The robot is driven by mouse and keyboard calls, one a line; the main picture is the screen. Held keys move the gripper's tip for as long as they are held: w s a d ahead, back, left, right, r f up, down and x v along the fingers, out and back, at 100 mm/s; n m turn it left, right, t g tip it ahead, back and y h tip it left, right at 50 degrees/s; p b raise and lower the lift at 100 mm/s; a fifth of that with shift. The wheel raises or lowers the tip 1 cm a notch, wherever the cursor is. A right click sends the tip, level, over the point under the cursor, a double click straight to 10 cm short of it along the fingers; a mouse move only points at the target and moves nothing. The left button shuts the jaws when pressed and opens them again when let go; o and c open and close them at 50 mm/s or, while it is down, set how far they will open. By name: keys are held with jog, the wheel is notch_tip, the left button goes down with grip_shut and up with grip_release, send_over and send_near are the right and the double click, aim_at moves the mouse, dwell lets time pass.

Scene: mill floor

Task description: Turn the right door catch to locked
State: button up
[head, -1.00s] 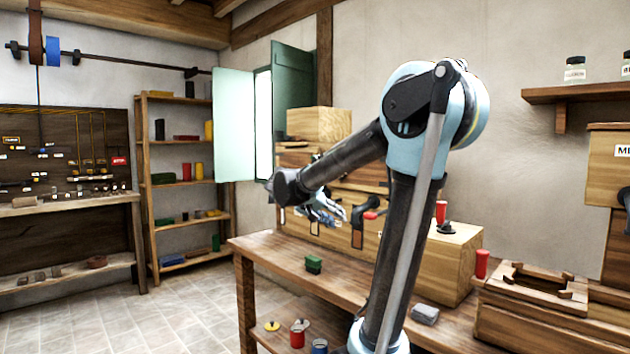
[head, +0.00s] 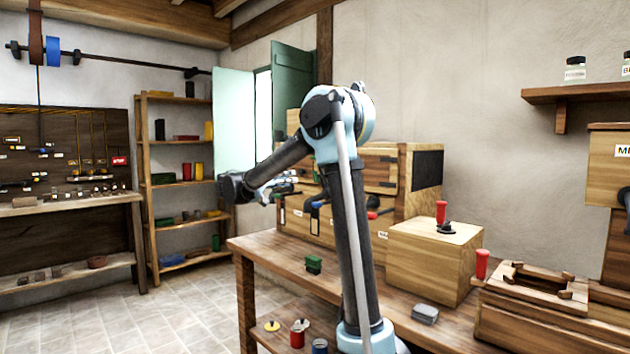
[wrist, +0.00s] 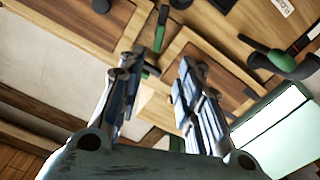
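A wooden cabinet (head: 420,195) stands at the back of the bench, with framed doors on its upper front and labelled levers below. The wrist view shows two framed door panels, one at upper left (wrist: 85,18) and one at right (wrist: 215,75). Between them is a narrow dark catch with a green end (wrist: 160,28); I cannot tell which door it belongs to or its setting. My gripper (wrist: 158,68) is open and empty, its fingers on either side of the view and pointing at the cabinet front. In the head view my gripper (head: 283,186) is small, in front of the cabinet's left part.
A lever with a blue grip (head: 318,204) and one with a red grip (head: 378,214) stick out of the lower cabinet front. A wooden box (head: 430,262) with a red-handled lever stands nearer. A green block (head: 314,264) lies on the bench (head: 275,250). An open shutter (head: 234,125) is behind.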

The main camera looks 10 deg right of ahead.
aim_at(315, 176)
jog(key=x, duration=1.5)
jog(key=shift+w+d, duration=0.15)
jog(key=shift+d, duration=0.15)
grip_shut()
